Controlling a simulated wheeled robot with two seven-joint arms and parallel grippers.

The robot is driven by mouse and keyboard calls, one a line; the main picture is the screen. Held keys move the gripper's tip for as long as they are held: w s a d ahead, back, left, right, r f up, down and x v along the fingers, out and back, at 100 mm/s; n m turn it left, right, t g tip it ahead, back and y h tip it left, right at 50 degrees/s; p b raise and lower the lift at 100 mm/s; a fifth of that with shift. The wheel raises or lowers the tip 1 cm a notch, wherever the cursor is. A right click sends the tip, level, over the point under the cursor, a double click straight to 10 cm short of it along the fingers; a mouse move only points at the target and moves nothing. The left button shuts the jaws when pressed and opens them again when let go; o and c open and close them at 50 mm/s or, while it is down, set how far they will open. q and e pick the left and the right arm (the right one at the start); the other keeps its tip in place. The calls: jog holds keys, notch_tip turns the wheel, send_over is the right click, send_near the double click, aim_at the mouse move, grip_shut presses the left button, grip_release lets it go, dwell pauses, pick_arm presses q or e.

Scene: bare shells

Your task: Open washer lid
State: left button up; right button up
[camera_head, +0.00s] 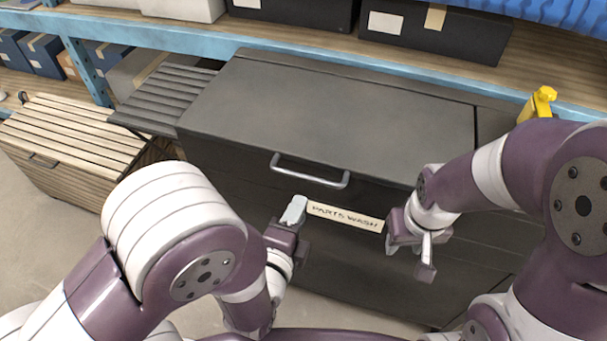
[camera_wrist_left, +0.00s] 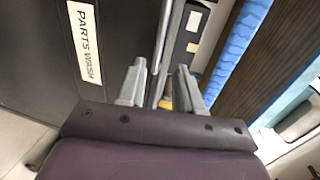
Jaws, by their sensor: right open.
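The parts washer is a dark grey box with a flat lid (camera_head: 330,105), which lies closed. A metal bar handle (camera_head: 308,175) sits at the lid's front edge. Below it is a label (camera_head: 345,217) reading "PARTS WASH", also seen in the left wrist view (camera_wrist_left: 84,42). My left gripper (camera_head: 293,212) is just below the handle, left of the label. In the left wrist view its fingers (camera_wrist_left: 161,85) are apart, and the handle bar (camera_wrist_left: 168,45) shows between them; contact cannot be told. My right gripper (camera_head: 408,255) is open and empty in front of the washer, right of the label.
A slatted wooden crate (camera_head: 75,140) stands on the left, with a dark slatted panel (camera_head: 170,95) beside the washer. Behind is a blue-framed shelf (camera_head: 180,38) with boxes. A yellow part (camera_head: 540,102) stands at the washer's back right. Floor (camera_head: 30,220) shows at left.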

aim_at(313, 181)
pick_arm(q)
jog(key=x, duration=1.1)
jog(key=shift+w+d+f, duration=0.1)
jog(key=shift+w, duration=0.1)
grip_shut()
